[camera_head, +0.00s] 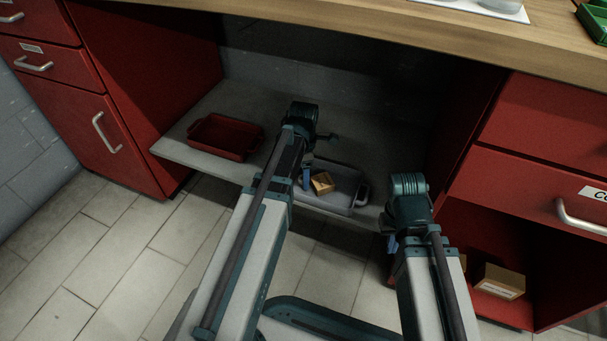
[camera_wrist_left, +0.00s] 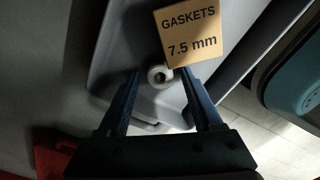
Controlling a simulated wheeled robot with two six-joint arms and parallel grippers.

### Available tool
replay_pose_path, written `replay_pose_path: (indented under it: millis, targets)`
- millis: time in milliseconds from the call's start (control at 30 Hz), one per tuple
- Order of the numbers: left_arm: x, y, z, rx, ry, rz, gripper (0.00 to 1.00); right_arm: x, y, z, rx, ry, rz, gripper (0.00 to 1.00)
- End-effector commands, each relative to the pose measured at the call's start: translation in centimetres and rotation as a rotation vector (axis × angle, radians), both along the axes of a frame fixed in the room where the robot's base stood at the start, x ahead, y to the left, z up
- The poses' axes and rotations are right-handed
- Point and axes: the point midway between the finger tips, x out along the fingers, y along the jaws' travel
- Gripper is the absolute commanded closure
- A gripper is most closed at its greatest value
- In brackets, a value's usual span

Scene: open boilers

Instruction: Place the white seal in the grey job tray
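The grey job tray (camera_head: 346,188) sits on the low shelf under the worktop; it also fills much of the left wrist view (camera_wrist_left: 112,62). The white seal (camera_wrist_left: 158,76) is a small ring. It appears in the tray, beside a cardboard box marked "GASKETS 7.5 mm" (camera_wrist_left: 192,35). My left gripper (camera_wrist_left: 160,78) is open, its blue fingers standing apart on either side of the seal with gaps. In the head view my left gripper (camera_head: 307,180) points down over the tray, and the seal cannot be made out. My right gripper (camera_head: 392,245) hangs right of the tray, mostly hidden by its arm.
The gaskets box also shows in the head view (camera_head: 322,183). A red tray (camera_head: 226,137) stands on the shelf to the left. Red cabinets (camera_head: 75,110) flank the shelf, and the wooden worktop (camera_head: 400,40) overhangs it. Another cardboard box (camera_head: 499,281) is in the right cabinet.

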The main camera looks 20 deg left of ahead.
Motion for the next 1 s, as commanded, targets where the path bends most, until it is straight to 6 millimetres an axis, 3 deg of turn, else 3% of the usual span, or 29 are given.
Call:
replay_pose_path:
  millis: [367,533,1000]
  targets:
    - [0.0,0.0,0.2,0.000,0.000,0.000,0.30,0.0,0.0,0.2,0.000,0.000,0.000,1.00]
    - [0.0,0.0,1.1,0.000,0.000,0.000,0.30,0.0,0.0,1.1,0.000,0.001,0.000,1.00]
    - [0.0,0.0,7.7,0.000,0.000,0.000,0.30,-0.1,0.0,7.7,-0.001,0.004,0.004,1.00]
